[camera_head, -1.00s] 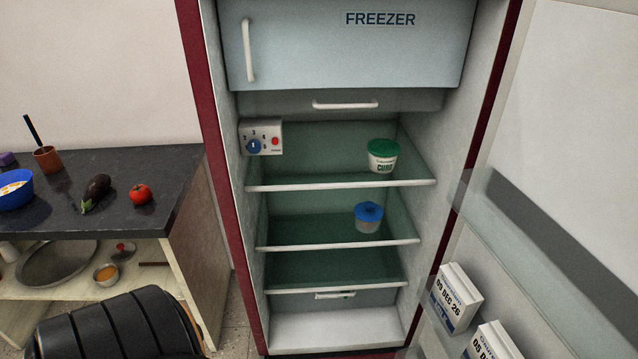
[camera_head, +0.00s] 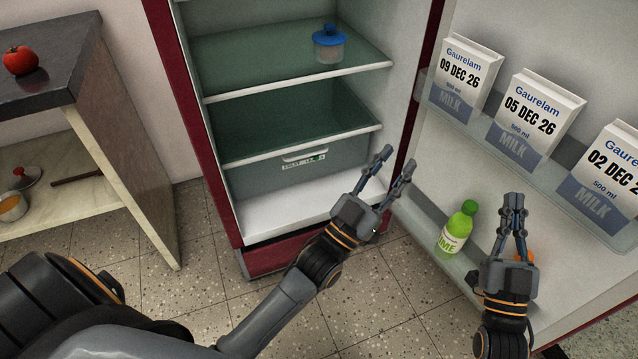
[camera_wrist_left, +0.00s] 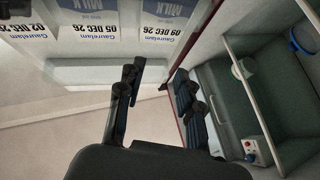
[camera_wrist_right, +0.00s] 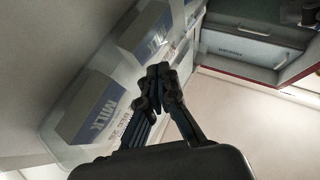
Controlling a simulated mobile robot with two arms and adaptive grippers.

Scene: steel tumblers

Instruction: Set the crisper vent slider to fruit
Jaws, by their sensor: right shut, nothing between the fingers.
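The crisper drawer (camera_head: 262,181) is at the bottom of the open fridge, below the lowest glass shelf. Its front has a pale handle (camera_head: 305,154) and, just below it, a small white vent strip (camera_head: 303,162) with dark lettering and a green mark. The lettering and the slider's setting are too small to read. My left gripper (camera_head: 397,158) is open and empty, in front of and right of the drawer, apart from it; its spread fingers also show in the left wrist view (camera_wrist_left: 157,76). My right gripper (camera_head: 513,198) is shut and empty near the door; it shows in the right wrist view (camera_wrist_right: 158,72).
The open fridge door at right holds several milk cartons (camera_head: 525,118) and a green bottle (camera_head: 457,228) in its racks, near my right gripper. A blue-lidded tub (camera_head: 329,45) stands on a shelf. A counter (camera_head: 60,80) with a tomato (camera_head: 20,60) is at left. Floor before the fridge is clear.

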